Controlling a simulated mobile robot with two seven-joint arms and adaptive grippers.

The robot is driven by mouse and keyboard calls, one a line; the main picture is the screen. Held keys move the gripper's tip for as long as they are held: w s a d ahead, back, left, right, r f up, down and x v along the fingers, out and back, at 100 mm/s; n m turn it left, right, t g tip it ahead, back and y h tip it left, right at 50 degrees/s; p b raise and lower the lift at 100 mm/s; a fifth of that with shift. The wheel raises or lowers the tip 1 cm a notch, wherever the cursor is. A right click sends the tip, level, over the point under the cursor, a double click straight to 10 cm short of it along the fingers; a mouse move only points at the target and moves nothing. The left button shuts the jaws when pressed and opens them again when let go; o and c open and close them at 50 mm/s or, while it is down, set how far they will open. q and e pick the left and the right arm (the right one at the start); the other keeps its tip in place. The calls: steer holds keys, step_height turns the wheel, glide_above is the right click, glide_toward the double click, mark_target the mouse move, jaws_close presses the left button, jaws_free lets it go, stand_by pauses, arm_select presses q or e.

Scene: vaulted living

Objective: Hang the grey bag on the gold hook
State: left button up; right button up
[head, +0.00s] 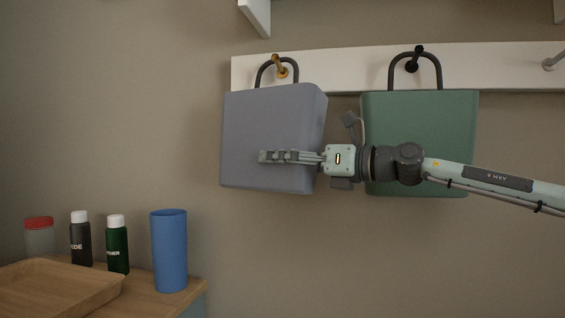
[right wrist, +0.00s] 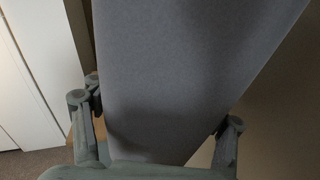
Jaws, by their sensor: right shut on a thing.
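The grey bag (head: 262,125) is upright below the white rail. Its dark handle loop rises around the gold hook (head: 278,65) in the head view. Whether the handle rests on the hook is not clear. My right gripper (head: 275,157) comes in from the right and is shut on the bag, with fingers across its front face. In the right wrist view the bag (right wrist: 175,75) fills the space between the two fingers. My left gripper is not in view.
A green bag (head: 425,120) hangs on a black hook (head: 413,62) to the right, behind my right arm. A silver hook (head: 552,62) is at far right. Below left, a counter holds a wooden tray (head: 110,284), a blue cup (head: 169,250), two bottles and a red-lidded jar (head: 39,238).

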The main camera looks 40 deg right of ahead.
steer(key=o, duration=1.6)
steer(key=shift+c, duration=0.2)
steer(key=shift+s, duration=0.1)
steer(key=shift+s+d+r, duration=0.15)
steer(key=shift+s+d, duration=0.15)
steer(key=shift+s, duration=0.35)
steer(key=v, duration=0.6)
steer(key=shift+s, duration=0.25)
steer(key=shift+w+d, duration=0.1)
